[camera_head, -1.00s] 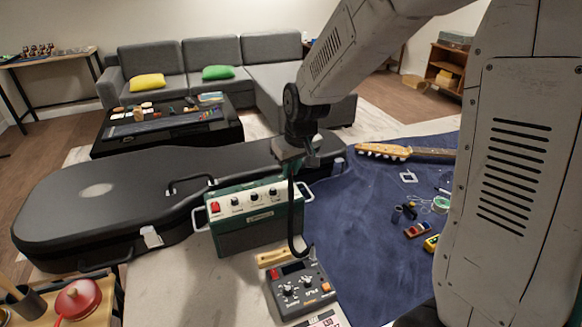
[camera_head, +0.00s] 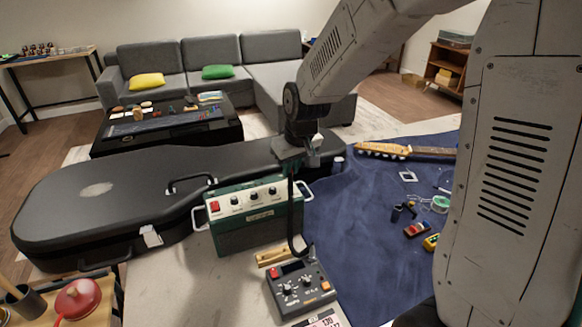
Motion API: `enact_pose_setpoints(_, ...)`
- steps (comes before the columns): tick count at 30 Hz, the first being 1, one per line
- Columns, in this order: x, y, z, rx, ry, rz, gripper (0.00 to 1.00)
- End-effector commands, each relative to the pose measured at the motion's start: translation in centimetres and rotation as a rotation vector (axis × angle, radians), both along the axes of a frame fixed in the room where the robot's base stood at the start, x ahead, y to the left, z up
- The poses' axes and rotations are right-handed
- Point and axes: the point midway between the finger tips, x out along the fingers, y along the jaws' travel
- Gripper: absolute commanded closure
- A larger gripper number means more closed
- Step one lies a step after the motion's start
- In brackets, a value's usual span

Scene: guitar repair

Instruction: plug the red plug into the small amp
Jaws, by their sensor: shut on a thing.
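The small green amp (camera_head: 254,228) stands upright on the bench near the middle, with a red switch and several knobs along its top panel. My gripper (camera_head: 305,158) is above the amp's back right corner, apart from it. It is shut on the plug end of a black cable (camera_head: 291,215). The plug itself is too small and too covered by the jaws to make out, and its red colour does not show. The cable hangs down along the amp's right side and curves to the back of a dark grey box with knobs (camera_head: 301,287).
A long black guitar case (camera_head: 120,205) lies left of and behind the amp. A blue mat (camera_head: 370,235) at right holds a guitar neck (camera_head: 400,151), a green spool (camera_head: 440,203) and small tools.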

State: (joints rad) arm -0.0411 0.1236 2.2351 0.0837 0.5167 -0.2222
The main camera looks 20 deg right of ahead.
Motion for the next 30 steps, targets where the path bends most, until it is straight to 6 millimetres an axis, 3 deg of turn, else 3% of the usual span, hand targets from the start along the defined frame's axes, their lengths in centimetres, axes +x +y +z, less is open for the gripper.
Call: enact_pose_setpoints(30, 0.0, 0.0, -1.8, 0.000, 0.001, 0.000, 1.00)
